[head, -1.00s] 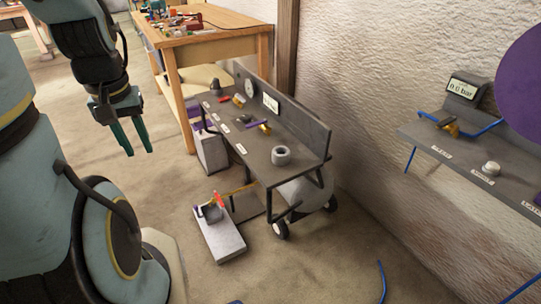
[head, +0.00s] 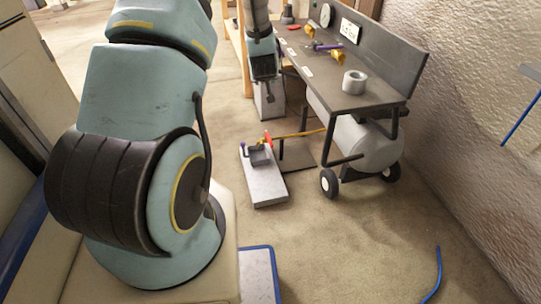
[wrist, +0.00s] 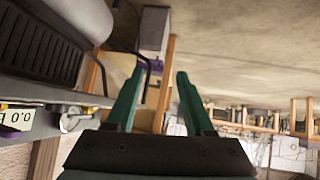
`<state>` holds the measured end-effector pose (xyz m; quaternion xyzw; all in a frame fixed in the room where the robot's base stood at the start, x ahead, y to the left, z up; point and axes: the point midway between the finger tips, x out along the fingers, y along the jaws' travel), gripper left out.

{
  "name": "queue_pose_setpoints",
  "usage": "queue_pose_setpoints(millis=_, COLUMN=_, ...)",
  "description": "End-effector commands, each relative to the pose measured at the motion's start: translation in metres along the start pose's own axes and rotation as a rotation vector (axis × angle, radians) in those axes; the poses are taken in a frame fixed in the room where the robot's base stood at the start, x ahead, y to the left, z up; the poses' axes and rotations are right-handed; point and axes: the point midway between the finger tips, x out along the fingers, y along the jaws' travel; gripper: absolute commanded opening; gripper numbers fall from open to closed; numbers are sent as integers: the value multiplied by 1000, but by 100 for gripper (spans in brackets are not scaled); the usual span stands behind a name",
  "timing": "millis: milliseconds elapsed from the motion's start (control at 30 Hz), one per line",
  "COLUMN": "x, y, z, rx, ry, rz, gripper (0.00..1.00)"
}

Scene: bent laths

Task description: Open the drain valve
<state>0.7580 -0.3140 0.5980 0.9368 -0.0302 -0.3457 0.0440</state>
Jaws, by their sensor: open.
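A red lever (head: 267,139) stands on a small valve fitting at the end of a thin yellow pipe (head: 298,134) by the tank; I take this for the drain valve. Beneath it a dark cup (head: 259,155) sits on a low grey block (head: 265,187). In the head view my gripper (head: 264,72) hangs beyond the valve, in front of the bench's left end, with its fingers hard to make out. In the wrist view my gripper (wrist: 159,76) has two green fingers spread apart with nothing between them. I cannot pick out the valve there.
A dark bench (head: 377,100) holds a grey ring (head: 354,82), a gauge (head: 325,15) and small fittings. Its wheeled tank (head: 368,145) is underneath. A grey box (head: 268,100) stands by its left end. A blue hose (head: 438,275) lies at front right. Floor before the block is clear.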

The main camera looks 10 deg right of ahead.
Motion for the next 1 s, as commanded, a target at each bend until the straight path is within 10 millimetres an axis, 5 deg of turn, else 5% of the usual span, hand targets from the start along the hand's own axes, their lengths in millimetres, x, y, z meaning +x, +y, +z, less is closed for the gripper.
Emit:
queue_pose_setpoints(millis=33, x=41, y=4, z=35, rx=-1, ry=42, rz=-7, gripper=53)
queue_pose_setpoints(millis=100, x=78, y=10, z=59, rx=-7, ry=118, rz=-21, gripper=53)
queue_pose_setpoints(millis=400, x=197, y=17, z=188, rx=-1, ry=447, rz=-107, gripper=53)
queue_pose_setpoints(millis=600, x=230, y=10, z=264, rx=25, ry=627, rz=-163, gripper=53)
queue_pose_setpoints(millis=700, x=234, y=7, z=284, rx=35, ry=681, rz=-181, gripper=53)
queue_pose_setpoints(millis=1000, x=247, y=1, z=280, rx=40, ry=718, rz=-193, gripper=53)
